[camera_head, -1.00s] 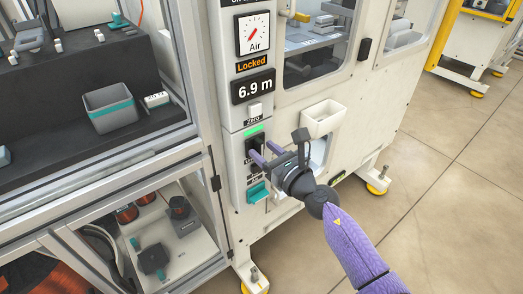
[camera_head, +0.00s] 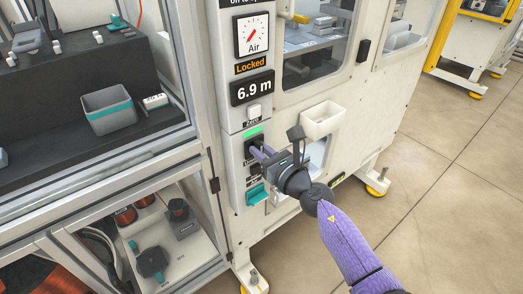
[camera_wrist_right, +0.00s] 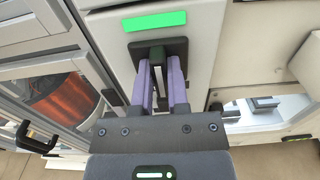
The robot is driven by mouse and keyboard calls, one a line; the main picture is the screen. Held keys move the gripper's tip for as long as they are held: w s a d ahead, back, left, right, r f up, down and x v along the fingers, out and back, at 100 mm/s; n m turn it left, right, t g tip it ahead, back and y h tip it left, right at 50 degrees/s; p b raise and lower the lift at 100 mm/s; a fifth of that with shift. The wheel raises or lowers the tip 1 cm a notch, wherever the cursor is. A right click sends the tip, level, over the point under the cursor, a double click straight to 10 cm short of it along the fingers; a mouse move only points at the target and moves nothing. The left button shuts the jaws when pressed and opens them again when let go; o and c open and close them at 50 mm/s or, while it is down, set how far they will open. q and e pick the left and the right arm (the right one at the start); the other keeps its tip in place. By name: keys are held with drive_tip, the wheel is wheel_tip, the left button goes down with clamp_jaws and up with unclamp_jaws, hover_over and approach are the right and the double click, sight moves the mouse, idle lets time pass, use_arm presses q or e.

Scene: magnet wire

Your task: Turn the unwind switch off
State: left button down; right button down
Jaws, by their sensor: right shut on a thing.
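The unwind switch (camera_head: 249,147) is a black switch on the white machine panel, below a lit green bar (camera_head: 253,131). Its label is mostly hidden by my gripper. My right gripper (camera_head: 257,152) reaches it from the right with purple fingers. In the right wrist view, the black switch plate (camera_wrist_right: 172,46) stands straight ahead under the green bar (camera_wrist_right: 155,21). The two fingers (camera_wrist_right: 160,75) lie on either side of the dark switch lever and are shut on it. Whether the lever is on or off is hard to tell. My left gripper is not in view.
A teal handle (camera_head: 257,193) sits just below the switch. A white Zero button (camera_head: 254,111) and a display reading 6.9 m (camera_head: 253,87) are above. A white bin (camera_head: 322,119) juts out at the right. A framed glass cabinet (camera_head: 211,110) stands left.

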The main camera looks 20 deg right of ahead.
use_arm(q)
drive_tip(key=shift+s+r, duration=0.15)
use_arm(e)
drive_tip(key=shift+m, duration=0.3)
drive_tip(key=shift+m+p, duration=0.4)
drive_tip(key=shift+m, duration=0.6)
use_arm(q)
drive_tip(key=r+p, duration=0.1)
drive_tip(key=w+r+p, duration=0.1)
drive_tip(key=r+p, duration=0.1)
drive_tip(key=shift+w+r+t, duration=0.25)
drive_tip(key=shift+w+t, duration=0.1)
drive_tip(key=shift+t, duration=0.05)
use_arm(e)
drive_tip(key=m, duration=1.4)
drive_tip(key=shift+d+f+m, duration=0.2)
drive_tip(key=shift+f+m, duration=0.05)
drive_tip(key=shift+m, duration=0.15)
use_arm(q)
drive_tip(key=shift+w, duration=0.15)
use_arm(e)
drive_tip(key=shift+m, duration=0.3)
drive_tip(key=c, duration=0.6)
unclamp_jaws()
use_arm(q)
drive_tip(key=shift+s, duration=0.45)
